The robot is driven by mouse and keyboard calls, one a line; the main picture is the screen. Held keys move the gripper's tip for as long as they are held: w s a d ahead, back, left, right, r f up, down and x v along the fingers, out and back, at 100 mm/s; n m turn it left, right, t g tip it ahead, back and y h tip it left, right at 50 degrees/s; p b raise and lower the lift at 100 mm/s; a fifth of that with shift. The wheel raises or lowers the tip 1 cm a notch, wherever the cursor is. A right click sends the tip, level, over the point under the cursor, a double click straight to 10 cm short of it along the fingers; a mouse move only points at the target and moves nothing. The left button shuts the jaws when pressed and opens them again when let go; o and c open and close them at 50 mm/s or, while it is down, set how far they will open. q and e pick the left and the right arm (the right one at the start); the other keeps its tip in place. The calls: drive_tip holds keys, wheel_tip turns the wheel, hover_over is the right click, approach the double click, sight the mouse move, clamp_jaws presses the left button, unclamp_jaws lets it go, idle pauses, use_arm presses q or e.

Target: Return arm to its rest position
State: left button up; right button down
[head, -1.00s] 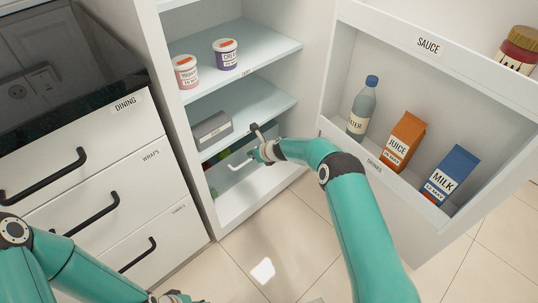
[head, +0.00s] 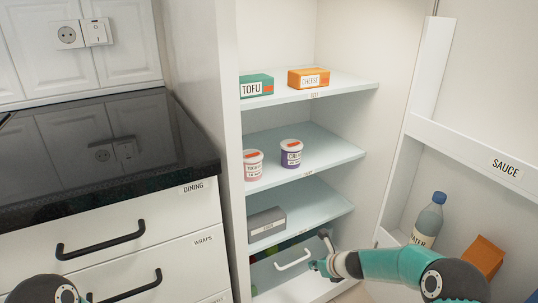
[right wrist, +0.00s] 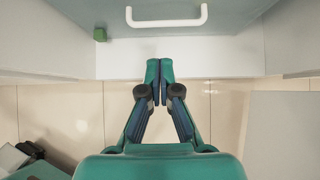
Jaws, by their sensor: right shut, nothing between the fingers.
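My right gripper (head: 318,266) shows at the bottom of the head view, beside the right end of the white handle (head: 293,260) of the fridge's bottom drawer (head: 266,271). In the right wrist view the two fingers (right wrist: 159,70) are together, with nothing between them. They point toward the drawer front (right wrist: 230,12) and its handle (right wrist: 167,22), with a visible gap to the handle. My right arm reaches in from the lower right. Only a dark joint of my left arm shows at the lower left; its gripper is out of view.
Fridge shelves hold tofu (head: 257,85), cheese (head: 308,78), two tubs (head: 291,155) and a grey box (head: 266,221). The open door at right holds a water bottle (head: 428,220) and an orange carton (head: 482,257). A black counter (head: 120,150) stands left.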

drive_tip(key=s+a+f+n+g, duration=0.15)
drive_tip(key=s+f+n, duration=0.3)
drive_tip(key=s, duration=0.55)
drive_tip(key=s+a+f+n+g, duration=0.1)
drive_tip(key=s+f+n+g, duration=0.25)
drive_tip(key=s+f, duration=0.45)
drive_tip(key=s+a+r+n+g, duration=0.1)
drive_tip(key=s+n, duration=0.9)
drive_tip(key=s, duration=0.1)
drive_tip(key=s+a+r+n+g, duration=0.1)
drive_tip(key=s+a+n, duration=0.1)
drive_tip(key=s+n, duration=0.75)
wheel_tip(320, 180, up, 36)
drive_tip(key=n+p, duration=0.1)
drive_tip(key=p, duration=3.5)
drive_tip(key=shift+p, duration=0.35)
